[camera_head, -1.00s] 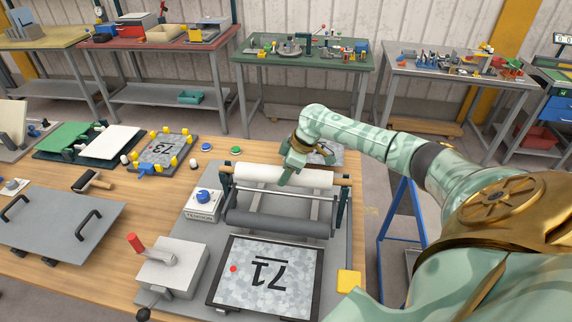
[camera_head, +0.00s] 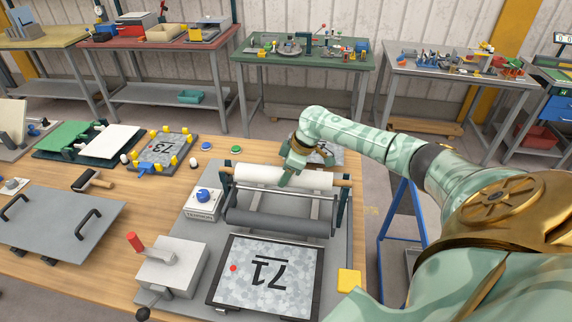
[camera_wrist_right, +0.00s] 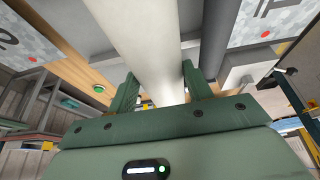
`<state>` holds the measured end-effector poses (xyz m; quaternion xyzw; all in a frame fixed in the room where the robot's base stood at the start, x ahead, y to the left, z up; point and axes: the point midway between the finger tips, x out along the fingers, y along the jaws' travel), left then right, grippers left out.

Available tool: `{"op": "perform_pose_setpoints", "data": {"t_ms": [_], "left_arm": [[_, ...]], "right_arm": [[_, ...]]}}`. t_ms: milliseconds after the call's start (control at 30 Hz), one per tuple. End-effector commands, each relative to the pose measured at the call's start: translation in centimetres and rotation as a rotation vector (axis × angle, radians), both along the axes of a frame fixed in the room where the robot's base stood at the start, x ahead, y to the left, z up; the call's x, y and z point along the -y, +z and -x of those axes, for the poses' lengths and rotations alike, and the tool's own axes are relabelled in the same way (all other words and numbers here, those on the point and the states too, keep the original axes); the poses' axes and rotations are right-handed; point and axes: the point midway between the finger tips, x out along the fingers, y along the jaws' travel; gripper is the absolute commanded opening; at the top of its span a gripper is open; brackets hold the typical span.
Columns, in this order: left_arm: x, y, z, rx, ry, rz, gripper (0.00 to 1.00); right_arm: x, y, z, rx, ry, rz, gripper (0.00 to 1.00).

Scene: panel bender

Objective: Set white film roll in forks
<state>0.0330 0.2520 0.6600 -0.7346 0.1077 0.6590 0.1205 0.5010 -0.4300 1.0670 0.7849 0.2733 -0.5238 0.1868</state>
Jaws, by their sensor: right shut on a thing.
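The white film roll (camera_head: 262,175) lies across the top of the roller stand, its wooden shaft end (camera_head: 343,180) showing at the right. The dark upright forks stand at the two sides; the right fork (camera_head: 345,204) and left fork (camera_head: 226,186) show by the roll's ends. Whether the shaft sits fully in both forks I cannot tell. My right gripper (camera_head: 287,182) comes down from above and is shut on the roll near its middle. In the right wrist view the white roll (camera_wrist_right: 150,50) runs between the two green fingers (camera_wrist_right: 158,90). My left gripper is not in view.
A grey roller (camera_head: 278,223) lies in front of the roll.

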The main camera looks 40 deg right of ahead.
Motion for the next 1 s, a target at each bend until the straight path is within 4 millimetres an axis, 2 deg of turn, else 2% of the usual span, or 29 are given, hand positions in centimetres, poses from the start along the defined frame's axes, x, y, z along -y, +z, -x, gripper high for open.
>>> {"op": "perform_pose_setpoints", "data": {"t_ms": [867, 900, 967, 1000], "left_arm": [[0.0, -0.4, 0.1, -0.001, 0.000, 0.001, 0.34], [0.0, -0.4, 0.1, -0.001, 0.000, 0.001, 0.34], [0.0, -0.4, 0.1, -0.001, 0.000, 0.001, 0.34], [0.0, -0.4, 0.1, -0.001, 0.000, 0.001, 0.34]], "right_arm": [[0.1, -1.1, 0.0, 0.000, -0.001, 0.001, 0.22], [0.1, -1.0, 0.0, 0.000, -0.001, 0.001, 0.61], [0.1, -1.0, 0.0, 0.000, -0.001, 0.001, 0.76], [0.1, -1.0, 0.0, 0.000, -0.001, 0.001, 0.76]]}}
